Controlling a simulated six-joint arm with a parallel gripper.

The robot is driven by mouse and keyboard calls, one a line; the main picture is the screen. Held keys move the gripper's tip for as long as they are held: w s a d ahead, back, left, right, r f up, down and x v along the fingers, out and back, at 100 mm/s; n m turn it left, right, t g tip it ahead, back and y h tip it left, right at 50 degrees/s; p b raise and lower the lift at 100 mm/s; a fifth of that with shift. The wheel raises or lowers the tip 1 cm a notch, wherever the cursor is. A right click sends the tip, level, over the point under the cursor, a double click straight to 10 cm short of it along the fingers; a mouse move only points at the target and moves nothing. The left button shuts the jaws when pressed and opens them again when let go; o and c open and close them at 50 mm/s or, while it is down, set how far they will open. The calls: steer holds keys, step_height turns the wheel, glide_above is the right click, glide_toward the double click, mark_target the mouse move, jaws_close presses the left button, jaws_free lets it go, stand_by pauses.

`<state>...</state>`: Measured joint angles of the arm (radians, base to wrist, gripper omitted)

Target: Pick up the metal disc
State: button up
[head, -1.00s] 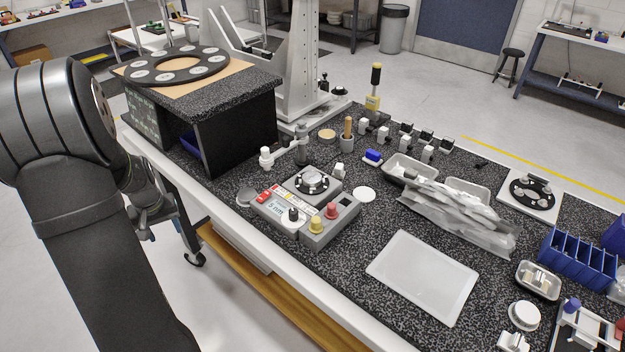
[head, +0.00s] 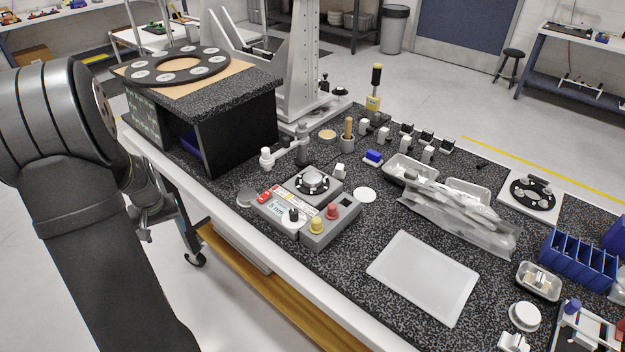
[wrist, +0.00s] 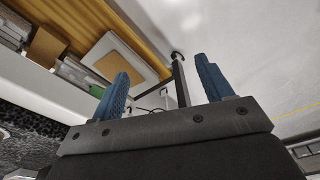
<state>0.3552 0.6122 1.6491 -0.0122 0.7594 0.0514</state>
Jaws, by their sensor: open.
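A flat grey metal-looking disc (head: 247,197) lies on the speckled bench top at its near edge, just left of the grey control box (head: 306,217). The wrist view shows no disc.
A white disc (head: 364,194) lies right of the control box. A black stand with a ring plate (head: 178,66) rises behind my arm. A post with a side arm (head: 302,145) stands behind the grey disc. The white bench edge (head: 222,214) lies between gripper and disc.

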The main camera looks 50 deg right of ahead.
steer(key=s+d+r+m+h, duration=0.1)
steer(key=s+d+r+m, duration=0.25)
steer(key=d+r, duration=0.4)
steer(key=s+d+r+m+h, duration=0.1)
steer(key=s+d+r+m, duration=0.2)
steer(key=s+d+r, duration=0.45)
steer(key=s+d+r+m+h, duration=0.2)
steer(key=s+d+r+m, duration=0.4)
steer(key=s+d+r, duration=0.55)
glide_toward(313, 177)
steer(key=shift+w+d+f+g, duration=0.1)
steer(key=shift+w+f+g, duration=0.1)
steer(key=shift+f, duration=0.25)
steer(key=shift+w+d+f+g, duration=0.1)
steer(key=shift+f+g, duration=0.1)
steer(key=shift+f, duration=0.3)
steer(key=shift+x, duration=3.05)
steer(key=shift+w+d+r, duration=0.1)
steer(key=shift+d, duration=0.05)
steer(key=c, duration=1.1)
